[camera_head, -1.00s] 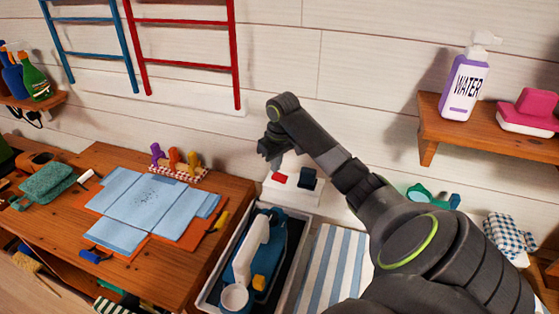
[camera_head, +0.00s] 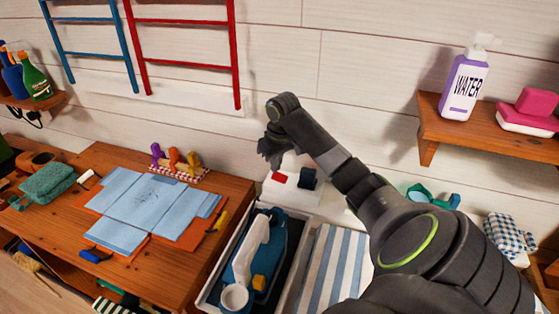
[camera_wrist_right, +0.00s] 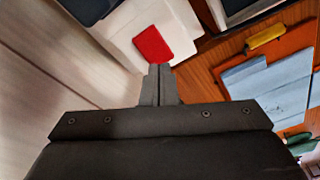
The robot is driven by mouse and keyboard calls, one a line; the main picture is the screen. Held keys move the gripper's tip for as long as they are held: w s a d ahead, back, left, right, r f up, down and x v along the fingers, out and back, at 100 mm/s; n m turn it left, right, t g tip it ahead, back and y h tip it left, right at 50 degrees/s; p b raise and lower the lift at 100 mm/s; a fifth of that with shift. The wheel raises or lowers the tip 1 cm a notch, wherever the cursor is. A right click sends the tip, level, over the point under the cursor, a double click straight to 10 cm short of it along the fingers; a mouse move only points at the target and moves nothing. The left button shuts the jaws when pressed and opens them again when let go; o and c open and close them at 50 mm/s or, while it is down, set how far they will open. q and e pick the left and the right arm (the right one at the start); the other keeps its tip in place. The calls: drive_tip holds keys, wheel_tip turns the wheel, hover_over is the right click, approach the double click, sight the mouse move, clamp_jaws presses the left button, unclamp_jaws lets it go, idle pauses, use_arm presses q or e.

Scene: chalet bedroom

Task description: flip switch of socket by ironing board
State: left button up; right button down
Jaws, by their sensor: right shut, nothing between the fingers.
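A white socket box (camera_head: 292,190) stands against the plank wall, with a red switch (camera_head: 279,179) and a dark plug or block (camera_head: 308,177) on it. My right gripper (camera_head: 275,163) is shut and empty, just above and behind the red switch. In the right wrist view, the closed fingertips (camera_wrist_right: 160,68) point at the near edge of the red switch (camera_wrist_right: 153,45) on the white box (camera_wrist_right: 125,25); I cannot tell whether they touch it. The striped ironing board (camera_head: 335,265) lies in front of the box. My left gripper is not in view.
An iron (camera_head: 258,250) sits in a grey tray left of the board. A wooden table (camera_head: 222,190) with blue cloth pieces (camera_head: 145,200) is at left.

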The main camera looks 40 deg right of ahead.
sight(276, 176)
drive_tip(key=shift+s+f, duration=0.1)
drive_tip(key=shift+f, duration=1)
idle(0.7)
drive_tip(key=shift+r+p, duration=0.9)
drive_tip(key=shift+p, duration=0.15)
wheel_tip(276, 176, up, 6)
drive_tip(key=p, duration=0.7)
drive_tip(key=shift+f, duration=0.35)
drive_tip(key=shift+f, duration=0.1)
